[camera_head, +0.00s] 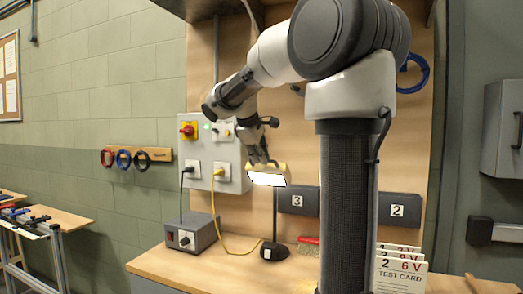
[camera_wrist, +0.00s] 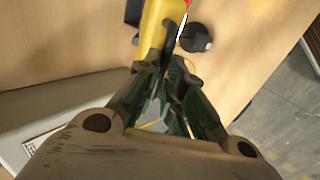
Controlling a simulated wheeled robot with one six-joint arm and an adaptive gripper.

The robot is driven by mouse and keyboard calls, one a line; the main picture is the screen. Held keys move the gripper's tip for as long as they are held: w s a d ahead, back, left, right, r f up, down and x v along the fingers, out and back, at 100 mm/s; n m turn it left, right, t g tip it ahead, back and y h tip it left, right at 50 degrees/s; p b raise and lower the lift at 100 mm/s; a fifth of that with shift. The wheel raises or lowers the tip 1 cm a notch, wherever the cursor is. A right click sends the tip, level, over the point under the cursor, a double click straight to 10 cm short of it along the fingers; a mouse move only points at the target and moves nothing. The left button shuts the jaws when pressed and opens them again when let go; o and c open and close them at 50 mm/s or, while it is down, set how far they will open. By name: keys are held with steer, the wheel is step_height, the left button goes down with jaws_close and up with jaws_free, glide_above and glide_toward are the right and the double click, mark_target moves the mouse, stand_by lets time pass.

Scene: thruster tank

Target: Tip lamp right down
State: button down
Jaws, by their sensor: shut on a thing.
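The lamp has a yellow head (camera_head: 283,172) with a bright white panel facing forward and somewhat downward. A thin dark post runs down from it to a black base (camera_head: 272,251) on the bench. My gripper (camera_head: 262,161) reaches the head from above and is shut on its upper edge. In the wrist view the yellow lamp head (camera_wrist: 153,38) lies at the tips of my gripper (camera_wrist: 166,72), and the round dark base (camera_wrist: 196,38) shows beyond. The fingers hide part of the head, and its pivot cannot be made out.
The wooden bench (camera_head: 215,268) holds a grey power box (camera_head: 191,237) left of the lamp and test cards (camera_head: 400,270) at right. A yellow cable (camera_head: 222,232) runs from the wall panel (camera_head: 207,150) toward the lamp. Plates marked 3 (camera_head: 297,200) and 2 (camera_head: 398,210) are behind.

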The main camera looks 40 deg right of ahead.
steer(key=shift+s+a+f+t+h, duration=0.2)
steer(key=shift+a+f+t+h, duration=0.2)
steer(key=shift+f+h, duration=0.25)
steer(key=shift+s+a+f, duration=0.1)
steer(key=shift+s+f, duration=0.05)
steer(key=shift+f, duration=0.7)
steer(key=c, duration=2.2)
jaws_free()
steer(key=shift+a+f, duration=0.1)
steer(key=o, duration=0.7)
steer(key=v, duration=1.2)
